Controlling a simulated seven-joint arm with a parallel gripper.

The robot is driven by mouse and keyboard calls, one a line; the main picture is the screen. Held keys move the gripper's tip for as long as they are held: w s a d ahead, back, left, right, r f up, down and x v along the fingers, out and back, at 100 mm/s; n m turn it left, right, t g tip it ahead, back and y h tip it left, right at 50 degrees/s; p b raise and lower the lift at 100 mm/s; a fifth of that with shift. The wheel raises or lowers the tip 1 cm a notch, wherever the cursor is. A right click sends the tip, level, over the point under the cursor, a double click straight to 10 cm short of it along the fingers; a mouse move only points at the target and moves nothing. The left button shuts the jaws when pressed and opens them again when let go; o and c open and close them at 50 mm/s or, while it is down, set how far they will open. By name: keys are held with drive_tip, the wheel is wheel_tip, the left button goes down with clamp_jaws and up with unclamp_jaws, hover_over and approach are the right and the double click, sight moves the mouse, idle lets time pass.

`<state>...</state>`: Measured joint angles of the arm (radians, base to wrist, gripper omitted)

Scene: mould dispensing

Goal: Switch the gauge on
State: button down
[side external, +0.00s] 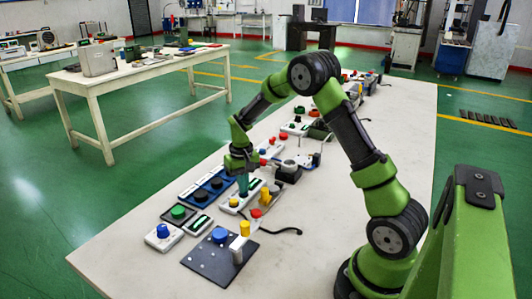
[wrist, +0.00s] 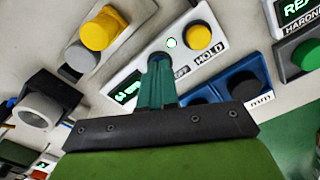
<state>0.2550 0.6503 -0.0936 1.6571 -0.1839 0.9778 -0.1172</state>
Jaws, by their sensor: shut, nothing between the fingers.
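The gauge (wrist: 187,57) is a white box with a dark display (wrist: 127,93) showing green characters, a lit green-rimmed lamp (wrist: 171,43) and a yellow button (wrist: 198,38) by a HOLD label. Its other label is partly hidden. In the side view the gauge (side external: 229,209) lies on the table below my gripper (side external: 243,192). In the wrist view my gripper's teal fingers (wrist: 160,62) are together and empty, with their tips over a dark round button on the gauge. The tips hide most of that button, and I cannot tell if they touch it.
A blue two-knob panel (wrist: 235,88) adjoins the gauge on one side. A box with a yellow knob (wrist: 100,30) lies on the other. A dark plate with a blue knob (side external: 220,236) and a green-button box (side external: 178,212) sit nearer the table's front. The table's right front is bare.

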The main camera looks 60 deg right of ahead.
wheel_tip(320, 180, up, 11)
idle(1.2)
idle(0.5)
drive_tip(key=s+a+r+n+t+y, duration=0.1)
drive_tip(key=s+a+r+t, duration=0.2)
drive_tip(key=s+a, duration=0.6)
drive_tip(key=s+a+r+n+t+y, duration=0.1)
drive_tip(key=s+a+r+t, duration=0.3)
drive_tip(key=s+a+r, duration=0.3)
drive_tip(key=s+a, duration=0.2)
drive_tip(key=s, duration=0.2)
drive_tip(key=shift+r, duration=0.3)
